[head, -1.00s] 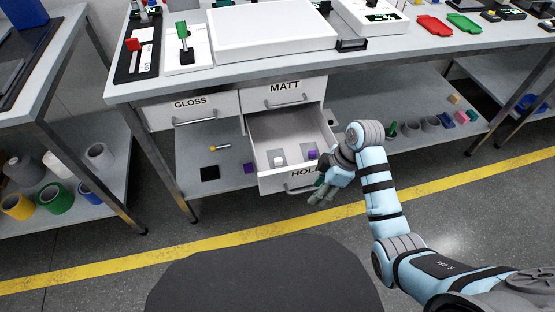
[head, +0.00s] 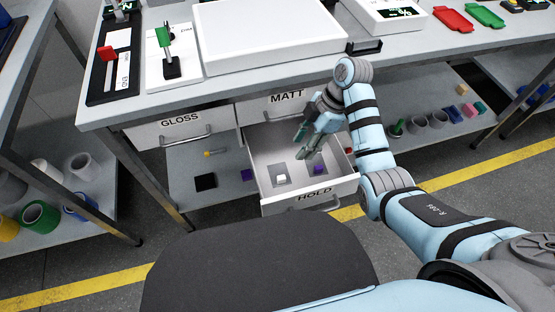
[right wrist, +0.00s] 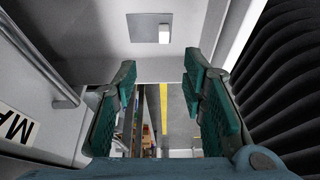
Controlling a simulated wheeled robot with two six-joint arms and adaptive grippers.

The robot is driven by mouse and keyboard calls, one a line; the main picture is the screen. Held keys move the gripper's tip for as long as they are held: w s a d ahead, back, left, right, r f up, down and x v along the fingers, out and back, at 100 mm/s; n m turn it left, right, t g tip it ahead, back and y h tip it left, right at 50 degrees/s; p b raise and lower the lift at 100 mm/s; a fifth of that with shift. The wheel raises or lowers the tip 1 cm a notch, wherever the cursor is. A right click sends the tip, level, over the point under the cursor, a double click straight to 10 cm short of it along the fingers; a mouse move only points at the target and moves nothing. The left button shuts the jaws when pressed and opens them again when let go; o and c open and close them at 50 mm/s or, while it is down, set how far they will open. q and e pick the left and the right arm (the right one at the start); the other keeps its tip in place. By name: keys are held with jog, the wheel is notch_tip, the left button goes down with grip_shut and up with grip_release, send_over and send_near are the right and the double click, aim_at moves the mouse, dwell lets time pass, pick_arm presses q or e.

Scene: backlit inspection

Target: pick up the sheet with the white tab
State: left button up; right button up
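The open HOLD drawer (head: 276,203) holds two small grey sheets lying flat. The sheet with the white tab (head: 279,171) is on the left; its white tab (head: 282,180) faces the drawer front. The sheet with the purple tab (head: 315,178) lies to its right. My right gripper (head: 306,150) is over the drawer, above and a little right of the white-tab sheet. In the right wrist view the gripper (right wrist: 161,75) is open and empty, and the white-tab sheet (right wrist: 140,29) shows beyond the fingertips. My left gripper is not in view.
The closed GLOSS (head: 178,134) and MATT (head: 305,103) drawers hang under the bench (head: 130,107). A large white panel (head: 265,35) lies on the bench. A shelf (head: 220,185) below carries small items. The drawer's walls surround the sheets closely.

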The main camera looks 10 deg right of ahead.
jog(key=b, duration=0.6)
send_over(282, 177)
jog(key=d, duration=0.3)
jog(key=f, duration=0.7)
jog(key=shift+w+a+f, duration=0.1)
jog(key=shift+w+f, duration=0.15)
jog(key=b+x, duration=0.1)
jog(key=x, duration=0.1)
jog(key=b+x, duration=0.2)
jog(key=x, duration=0.1)
jog(key=shift+s+f, duration=0.25)
jog(key=shift+f, duration=0.05)
jog(key=shift+a+f, duration=0.2)
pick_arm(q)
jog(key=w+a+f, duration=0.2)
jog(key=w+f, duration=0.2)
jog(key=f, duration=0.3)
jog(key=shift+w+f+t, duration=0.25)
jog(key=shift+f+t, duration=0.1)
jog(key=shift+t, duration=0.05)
pick_arm(e)
jog(key=shift+r, duration=0.1)
grip_shut()
